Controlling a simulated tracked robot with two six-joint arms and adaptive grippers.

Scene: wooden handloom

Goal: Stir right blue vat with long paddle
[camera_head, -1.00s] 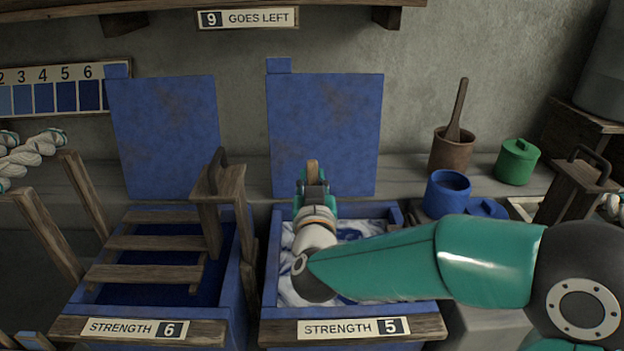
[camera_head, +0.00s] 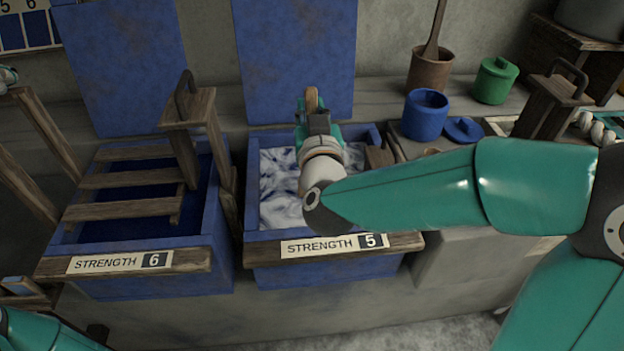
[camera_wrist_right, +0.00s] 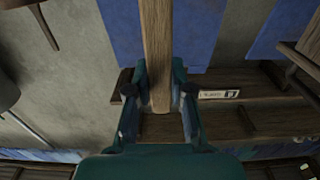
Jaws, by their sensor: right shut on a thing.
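The right blue vat (camera_head: 340,270), labelled STRENGTH 5, stands in the middle of the head view, with swirled white and blue contents (camera_head: 280,183). My right gripper (camera_head: 318,118) is above its back part. It is shut on the wooden paddle (camera_head: 312,100), whose end shows just past the fingers. In the right wrist view the paddle's shaft (camera_wrist_right: 158,45) runs between the fingertips of my right gripper (camera_wrist_right: 160,98). My arm hides the paddle's lower part, so I cannot tell how deep it reaches. Part of my left arm shows at the lower left, but its gripper does not.
The left vat (camera_head: 215,215), labelled STRENGTH 6, holds a wooden slatted rack (camera_head: 130,180). Behind to the right stand a blue pot (camera_head: 425,115), a brown pot (camera_head: 430,72) with a wooden stick, and a green lidded pot (camera_head: 495,80). A blue lid (camera_head: 464,130) lies near them.

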